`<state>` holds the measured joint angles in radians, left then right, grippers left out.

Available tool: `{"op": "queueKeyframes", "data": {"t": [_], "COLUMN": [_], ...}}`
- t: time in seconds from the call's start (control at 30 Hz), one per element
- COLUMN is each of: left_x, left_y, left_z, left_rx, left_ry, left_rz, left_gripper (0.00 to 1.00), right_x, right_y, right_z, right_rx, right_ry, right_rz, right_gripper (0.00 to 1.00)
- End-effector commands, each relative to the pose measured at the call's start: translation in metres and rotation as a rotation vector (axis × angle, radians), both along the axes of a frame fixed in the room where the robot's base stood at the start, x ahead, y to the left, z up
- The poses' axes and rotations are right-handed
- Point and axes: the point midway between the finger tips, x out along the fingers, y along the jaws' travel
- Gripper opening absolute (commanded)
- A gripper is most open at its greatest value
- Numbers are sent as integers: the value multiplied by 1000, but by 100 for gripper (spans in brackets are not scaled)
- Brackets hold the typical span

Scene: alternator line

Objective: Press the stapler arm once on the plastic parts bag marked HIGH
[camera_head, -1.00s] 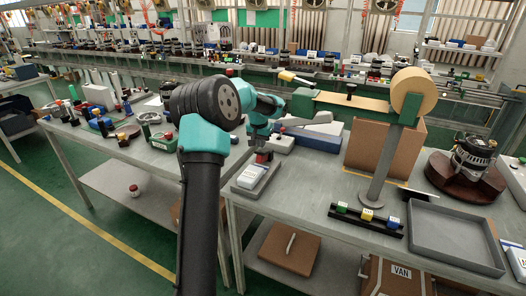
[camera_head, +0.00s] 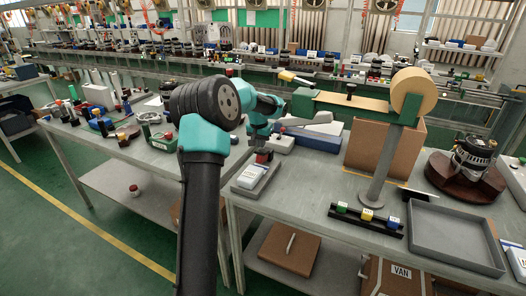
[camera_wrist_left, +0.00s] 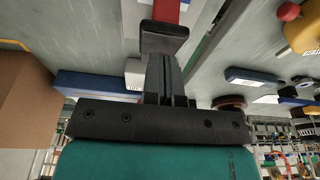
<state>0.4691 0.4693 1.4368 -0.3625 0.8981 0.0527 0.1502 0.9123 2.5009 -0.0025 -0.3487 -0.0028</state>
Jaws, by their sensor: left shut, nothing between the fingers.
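A small white-and-blue packet (camera_head: 249,176), which looks like the plastic parts bag, lies in a grey tray (camera_head: 240,190) at the table's left corner; its marking is too small to read. A red and dark piece (camera_head: 264,154), which looks like the stapler, stands at the packet's far end. My left gripper (camera_head: 261,146) is shut and empty, pointing down just above it. In the left wrist view, the shut fingers (camera_wrist_left: 167,70) reach towards the dark end (camera_wrist_left: 164,38) of the red arm (camera_wrist_left: 171,10); I cannot tell whether they touch. My right gripper is not in view.
A green stand with a tan roll (camera_head: 414,92) and a brown carton (camera_head: 408,150) are to the right. A blue-and-white box (camera_head: 315,132) is behind. Colored blocks (camera_head: 366,214), an empty grey tray (camera_head: 448,232) and an alternator (camera_head: 471,160) are further right.

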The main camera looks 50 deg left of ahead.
Motion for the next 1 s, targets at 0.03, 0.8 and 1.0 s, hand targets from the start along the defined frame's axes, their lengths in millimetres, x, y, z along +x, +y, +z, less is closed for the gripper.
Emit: {"op": "queueKeyframes", "data": {"t": [0.03,0.8,1.0], "left_x": [0,0,0], "left_y": [0,0,0], "left_z": [0,-11,-16], "left_rx": [0,0,1], "left_ry": [0,0,1], "left_rz": [0,0,0], "left_gripper": [0,0,0], "right_x": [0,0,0], "right_y": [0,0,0], "right_z": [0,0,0], "right_rx": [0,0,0], "right_ry": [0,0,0], "right_rz": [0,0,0], "right_gripper": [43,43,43]}}
